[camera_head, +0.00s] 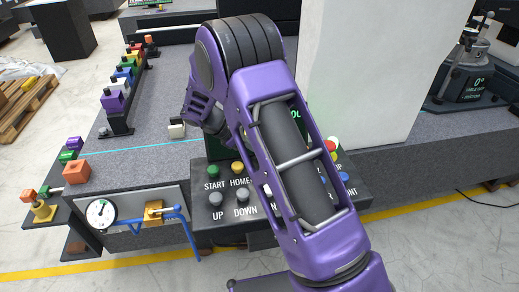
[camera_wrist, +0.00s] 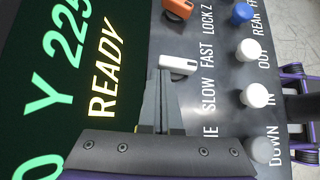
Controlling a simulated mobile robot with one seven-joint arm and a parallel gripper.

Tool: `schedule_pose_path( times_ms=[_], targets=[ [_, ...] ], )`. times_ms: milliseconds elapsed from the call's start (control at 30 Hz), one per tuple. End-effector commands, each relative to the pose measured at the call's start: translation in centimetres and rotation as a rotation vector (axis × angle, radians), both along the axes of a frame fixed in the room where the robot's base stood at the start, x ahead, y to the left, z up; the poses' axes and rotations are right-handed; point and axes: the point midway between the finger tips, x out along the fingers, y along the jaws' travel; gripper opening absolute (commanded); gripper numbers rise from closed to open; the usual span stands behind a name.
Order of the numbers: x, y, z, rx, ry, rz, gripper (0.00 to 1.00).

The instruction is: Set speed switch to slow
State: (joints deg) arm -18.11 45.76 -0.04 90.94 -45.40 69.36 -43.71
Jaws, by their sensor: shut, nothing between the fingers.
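The speed switch (camera_wrist: 178,64) is a short white lever on the dark control panel, beside the printed words SLOW and FAST. In the wrist view it lies closer to FAST, its rounded end pointing toward the labels. My gripper (camera_wrist: 164,75) is shut and empty, its dark fingertips right at the lever's lower left edge, on the SLOW side. I cannot tell whether they touch it. In the head view my arm covers the switch and gripper; part of the control panel (camera_head: 228,216) shows below.
An orange lever (camera_wrist: 178,9) sits beyond the switch, by LOCK Z. White buttons (camera_wrist: 257,95) and a blue button (camera_wrist: 240,14) stand right of the labels. A dark screen (camera_wrist: 60,80) reading READY is at left. A pale column (camera_head: 360,70) rises behind my arm.

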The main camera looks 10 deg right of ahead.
Motion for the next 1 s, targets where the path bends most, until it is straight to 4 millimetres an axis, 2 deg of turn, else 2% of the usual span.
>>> schedule_pose_path(
  times_ms=[633, 1000],
  targets=[
    [0.0, -0.1, 0.0, 0.000, 0.000, 0.000, 0.00],
    [-1.5, -0.4, 0.0, -0.002, 0.003, -0.001, 0.00]
  ],
)
